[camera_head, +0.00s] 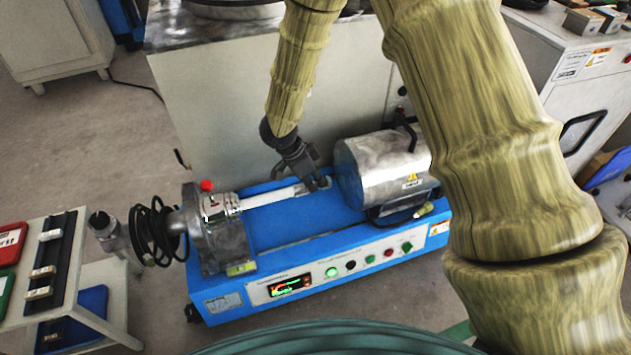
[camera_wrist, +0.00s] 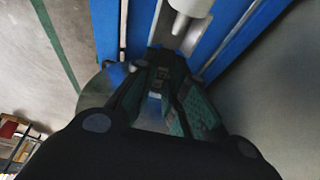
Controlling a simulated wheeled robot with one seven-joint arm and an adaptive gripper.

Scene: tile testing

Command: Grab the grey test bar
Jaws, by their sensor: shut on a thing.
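The grey test bar (camera_head: 270,197) shows as a pale rod lying along the blue testing machine (camera_head: 300,232), between the chuck (camera_head: 220,205) on the left and the metal motor drum (camera_head: 380,165) on the right. My gripper (camera_head: 316,184) reaches down from above and is shut on the bar near its right end. In the wrist view my dark fingers (camera_wrist: 160,72) come together at the grey metal, just below a pale cylindrical part (camera_wrist: 190,6). The exact contact is partly hidden by the fingers.
A coiled black cable (camera_head: 155,235) hangs left of the chuck. A small white table (camera_head: 95,318) with a dark sample strip (camera_head: 55,262) stands at the left. A grey cabinet (camera_head: 240,100) rises behind the machine. The floor at upper left (camera_head: 95,140) is clear.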

